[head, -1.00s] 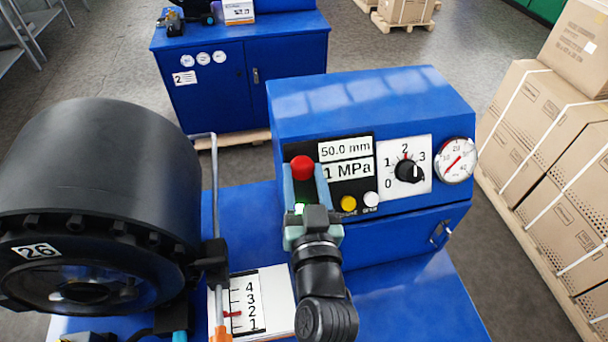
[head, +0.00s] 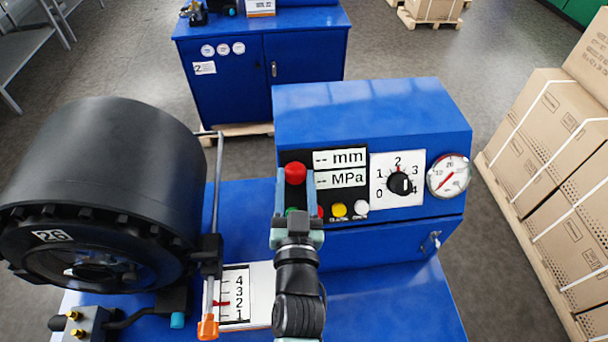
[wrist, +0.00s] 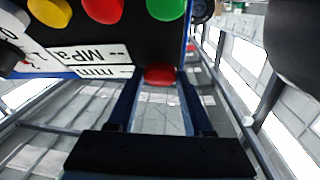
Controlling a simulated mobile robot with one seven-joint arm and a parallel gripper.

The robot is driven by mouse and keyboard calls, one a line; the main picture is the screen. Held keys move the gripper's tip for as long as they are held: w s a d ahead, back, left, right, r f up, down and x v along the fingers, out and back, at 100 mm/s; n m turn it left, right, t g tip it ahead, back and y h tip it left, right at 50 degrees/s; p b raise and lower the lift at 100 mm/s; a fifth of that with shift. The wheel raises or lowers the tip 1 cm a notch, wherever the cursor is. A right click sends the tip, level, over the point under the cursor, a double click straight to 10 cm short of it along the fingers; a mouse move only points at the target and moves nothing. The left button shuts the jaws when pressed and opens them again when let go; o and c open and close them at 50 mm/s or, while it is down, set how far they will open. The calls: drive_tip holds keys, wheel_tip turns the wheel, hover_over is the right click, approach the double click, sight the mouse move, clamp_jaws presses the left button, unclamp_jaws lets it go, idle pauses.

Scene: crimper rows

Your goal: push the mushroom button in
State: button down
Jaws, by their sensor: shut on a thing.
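The red mushroom button (head: 295,172) is at the upper left of the black control panel on the blue machine. My gripper (head: 296,182) is in front of the panel, with one finger on each side of the button. In the wrist view the button (wrist: 160,74) sits between the two fingertips (wrist: 159,80), and the gripper is shut on it. The button's stem is hidden, and I cannot tell how deep the button sits. The panel displays (head: 340,168) read "-- mm" and "-- MPa".
Green (wrist: 166,8), red (wrist: 103,9) and yellow (wrist: 50,12) buttons sit close to the fingers. A dial knob (head: 400,182) and gauge (head: 448,176) are to the right. The black crimper head (head: 110,180) and a lever with an orange end (head: 208,328) stand left of my arm.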

drive_tip(key=shift+f, duration=0.1)
drive_tip(key=shift+c, duration=1.4)
unclamp_jaws()
drive_tip(key=shift+w, duration=0.2)
drive_tip(key=shift+s, duration=0.2)
drive_tip(key=s+d+b, duration=0.1)
drive_tip(key=s+b, duration=0.4)
drive_tip(key=s, duration=0.7)
drive_tip(key=shift+s+d+b, duration=0.2)
drive_tip(key=shift+s+b, duration=0.1)
drive_tip(key=shift+b, duration=0.05)
